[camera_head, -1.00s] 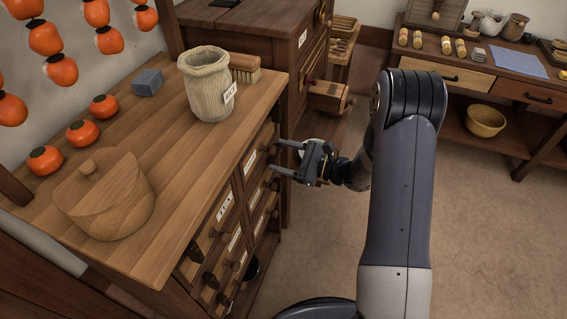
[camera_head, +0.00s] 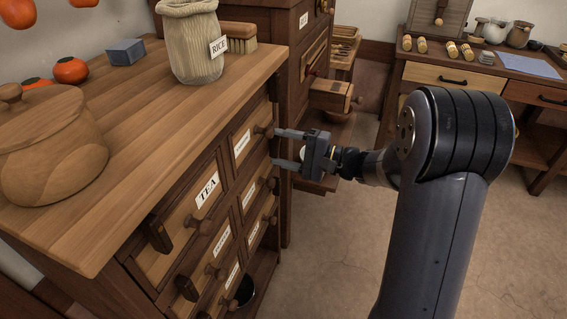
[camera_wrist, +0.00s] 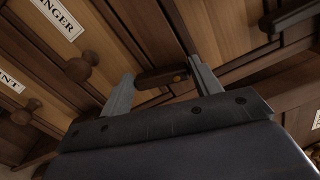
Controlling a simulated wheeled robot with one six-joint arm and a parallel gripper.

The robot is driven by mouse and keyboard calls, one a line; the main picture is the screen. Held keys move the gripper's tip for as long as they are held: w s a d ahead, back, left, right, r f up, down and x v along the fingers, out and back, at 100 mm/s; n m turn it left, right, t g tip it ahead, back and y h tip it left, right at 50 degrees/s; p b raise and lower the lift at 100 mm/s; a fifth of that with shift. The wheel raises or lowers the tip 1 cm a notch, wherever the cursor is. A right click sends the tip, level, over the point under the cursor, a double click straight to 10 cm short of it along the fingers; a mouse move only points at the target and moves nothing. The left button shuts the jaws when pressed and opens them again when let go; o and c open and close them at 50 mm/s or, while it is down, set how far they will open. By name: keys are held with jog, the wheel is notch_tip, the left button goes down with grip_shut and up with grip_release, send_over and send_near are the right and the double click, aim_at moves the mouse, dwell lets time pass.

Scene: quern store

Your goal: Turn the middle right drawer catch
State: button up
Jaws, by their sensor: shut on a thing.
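The wooden drawer cabinet (camera_head: 200,130) has labelled drawers with round knobs, one marked TEA (camera_head: 207,190). My gripper (camera_head: 276,148) is at the right part of its front, below the upper right knob (camera_head: 262,130). In the wrist view my gripper (camera_wrist: 161,77) has its two fingers on either end of a dark brown wooden catch (camera_wrist: 158,77), shut on it. The catch lies roughly level in that picture, close to the drawer fronts. In the head view it is hidden by the fingers. A drawer label reading GINGER (camera_wrist: 58,16) and a knob (camera_wrist: 78,68) are left of it.
Other dark catches (camera_head: 159,235) stick out from the front. Open floor (camera_head: 340,260) lies to the right.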

jog(key=n+b, duration=0.2)
jog(key=shift+w+f+b, duration=0.1)
jog(key=shift+f+b, duration=0.25)
jog(key=shift+f, duration=0.05)
jog(key=shift+r+n+b, duration=0.1)
jog(key=shift+n+b, duration=0.4)
jog(key=shift+b, duration=0.15)
jog(key=shift+r, duration=0.1)
jog(key=o, duration=1)
jog(key=shift+w, duration=0.1)
jog(key=shift+d, duration=0.1)
jog(key=p+v, duration=0.3)
jog(key=v, duration=0.7)
jog(key=shift+d+r, duration=0.1)
jog(key=shift+d, duration=0.25)
